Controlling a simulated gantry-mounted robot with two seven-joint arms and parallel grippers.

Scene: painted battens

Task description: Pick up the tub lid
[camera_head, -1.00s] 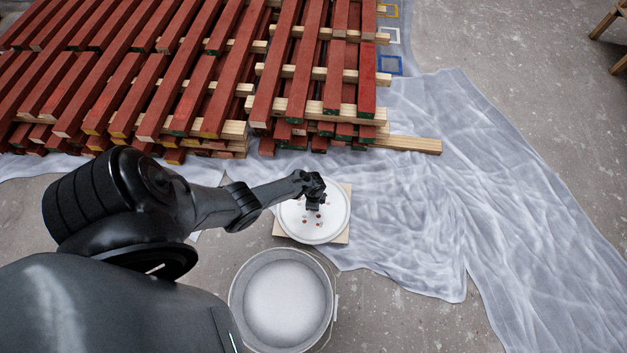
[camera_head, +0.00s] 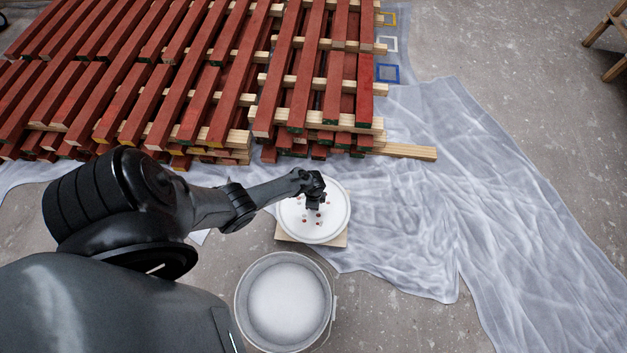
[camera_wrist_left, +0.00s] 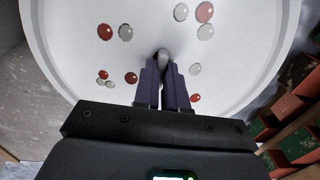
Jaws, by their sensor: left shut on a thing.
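The tub lid (camera_head: 335,222) is a white round disc with a raised rim and several red and pale spots. In the head view it is above a small wooden board (camera_head: 290,239); I cannot tell how large any gap is. My left gripper (camera_head: 314,203) is over the lid's middle. In the left wrist view its two fingers (camera_wrist_left: 163,75) are closed on a small grey knob (camera_wrist_left: 163,55) on the lid (camera_wrist_left: 225,60). My right gripper is not in view.
A white tub (camera_head: 285,303) with pale contents stands open in front of the board. A stack of red-painted battens (camera_head: 190,85) fills the back left. A crumpled grey sheet (camera_head: 420,225) covers the floor to the right. A wooden stool (camera_head: 612,35) is at the far right.

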